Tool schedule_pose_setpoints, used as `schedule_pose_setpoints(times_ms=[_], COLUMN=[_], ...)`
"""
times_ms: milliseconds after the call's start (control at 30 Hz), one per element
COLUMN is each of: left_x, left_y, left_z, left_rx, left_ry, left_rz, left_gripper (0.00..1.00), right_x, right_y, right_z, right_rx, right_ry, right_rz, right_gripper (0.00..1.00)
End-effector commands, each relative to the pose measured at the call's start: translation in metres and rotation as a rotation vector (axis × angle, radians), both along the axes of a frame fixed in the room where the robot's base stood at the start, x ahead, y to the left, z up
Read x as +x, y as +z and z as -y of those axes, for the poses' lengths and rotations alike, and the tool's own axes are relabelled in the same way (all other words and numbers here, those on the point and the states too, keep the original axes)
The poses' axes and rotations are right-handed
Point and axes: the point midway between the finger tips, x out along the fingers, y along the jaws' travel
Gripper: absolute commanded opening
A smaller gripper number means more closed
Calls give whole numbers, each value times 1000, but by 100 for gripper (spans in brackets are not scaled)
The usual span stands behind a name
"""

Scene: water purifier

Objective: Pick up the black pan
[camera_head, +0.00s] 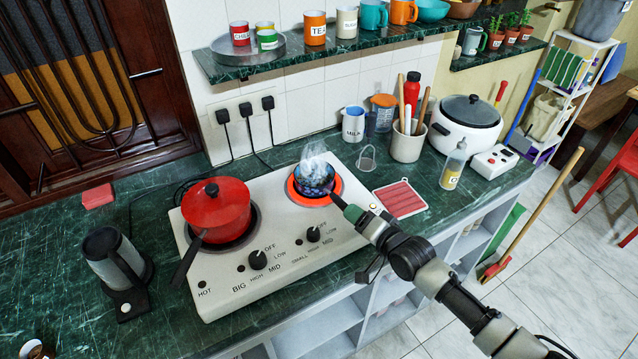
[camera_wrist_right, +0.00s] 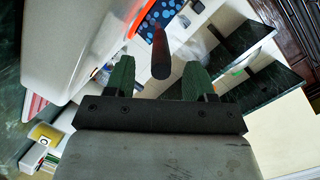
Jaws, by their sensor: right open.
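The black pan (camera_head: 314,188) sits on the glowing right burner (camera_head: 291,189) of the white stove, with dark blue contents and steam rising from it. In the right wrist view its dark handle (camera_wrist_right: 161,58) points toward my right gripper (camera_wrist_right: 158,80). My right gripper (camera_head: 343,204) is open, with its two green fingers on either side of the handle end and gaps visible on both sides. In the head view the gripper covers most of the handle. My left gripper is not in view.
A red lidded pot (camera_head: 216,212) stands on the left burner. A red-striped pad (camera_head: 399,199), a glass (camera_head: 367,158), a utensil crock (camera_head: 407,145) and a white cooker (camera_head: 466,124) stand to the right. A kettle (camera_head: 115,262) is at left. A shelf (camera_head: 330,50) overhangs the back.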

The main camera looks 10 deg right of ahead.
Motion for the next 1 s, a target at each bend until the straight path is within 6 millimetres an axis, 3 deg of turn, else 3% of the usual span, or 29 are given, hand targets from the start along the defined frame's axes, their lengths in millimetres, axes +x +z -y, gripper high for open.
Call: schedule_pose_setpoints(times_ms=[233, 533, 900, 1000], left_x=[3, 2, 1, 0], left_y=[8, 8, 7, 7], left_z=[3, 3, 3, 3], left_rx=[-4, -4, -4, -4], left_ry=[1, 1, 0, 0], left_rz=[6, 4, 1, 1], left_gripper=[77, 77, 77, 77], right_x=[27, 30, 30, 31], right_y=[-7, -9, -9, -8], right_z=[-14, -16, -16, -16], right_rx=[1, 1, 1, 2], right_ry=[0, 0, 0, 0], right_rz=[0, 0, 0, 3], right_gripper=[54, 54, 0, 0])
